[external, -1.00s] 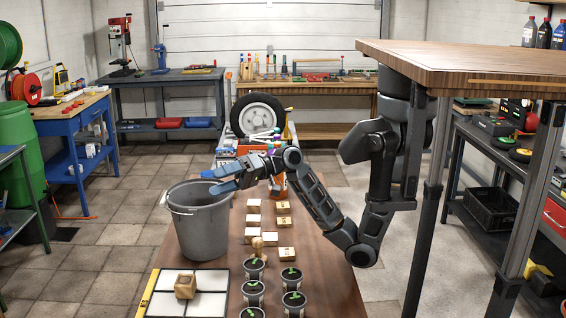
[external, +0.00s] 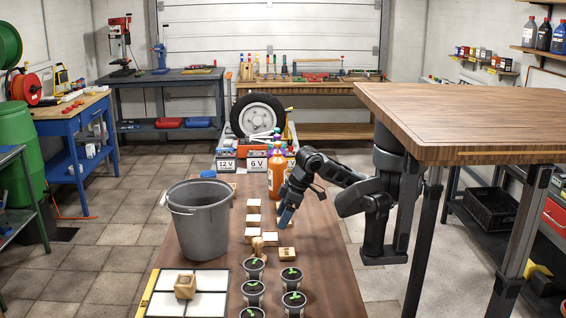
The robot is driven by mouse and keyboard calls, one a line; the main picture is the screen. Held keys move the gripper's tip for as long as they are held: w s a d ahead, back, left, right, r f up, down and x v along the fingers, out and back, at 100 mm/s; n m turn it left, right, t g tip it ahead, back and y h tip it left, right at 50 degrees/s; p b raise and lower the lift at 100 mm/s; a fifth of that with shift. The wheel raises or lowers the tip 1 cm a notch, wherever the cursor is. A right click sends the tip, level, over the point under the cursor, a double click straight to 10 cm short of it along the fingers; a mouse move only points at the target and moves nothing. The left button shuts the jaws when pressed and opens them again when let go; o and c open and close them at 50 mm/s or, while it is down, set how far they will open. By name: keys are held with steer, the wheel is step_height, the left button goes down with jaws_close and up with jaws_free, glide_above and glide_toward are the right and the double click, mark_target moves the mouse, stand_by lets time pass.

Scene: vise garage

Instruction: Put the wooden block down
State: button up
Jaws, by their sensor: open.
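A wooden block (external: 185,286) with a dark mark or hollow on top rests on a white panelled board (external: 208,279) at the front left of the brown table. My gripper (external: 286,218) points down over the right half of the table, behind and to the right of the block and well apart from it. It is open; its fingertips are small in this view, and I see nothing held between them.
Small pale-topped blocks (external: 253,219) and a round-headed wooden piece (external: 257,245) lie mid-table. Several potted seedlings (external: 292,299) stand at the front. A grey bucket (external: 202,232) stands left, an orange bottle (external: 277,175) behind. A raised wooden tabletop (external: 470,110) overhangs at right.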

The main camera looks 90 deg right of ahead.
mark_target(274, 237)
steer(key=shift+s+b+x, duration=0.1)
steer(key=shift+b+x, duration=0.35)
steer(key=shift+x, duration=1.5)
steer(key=shift+s+b+x, duration=0.15)
steer(key=shift+b+x, duration=0.3)
steer(key=shift+x, duration=1.5)
steer(key=shift+f, duration=0.1)
steer(key=shift+c, duration=0.3)
steer(key=c, duration=1.2)
steer(key=shift+o, duration=0.2)
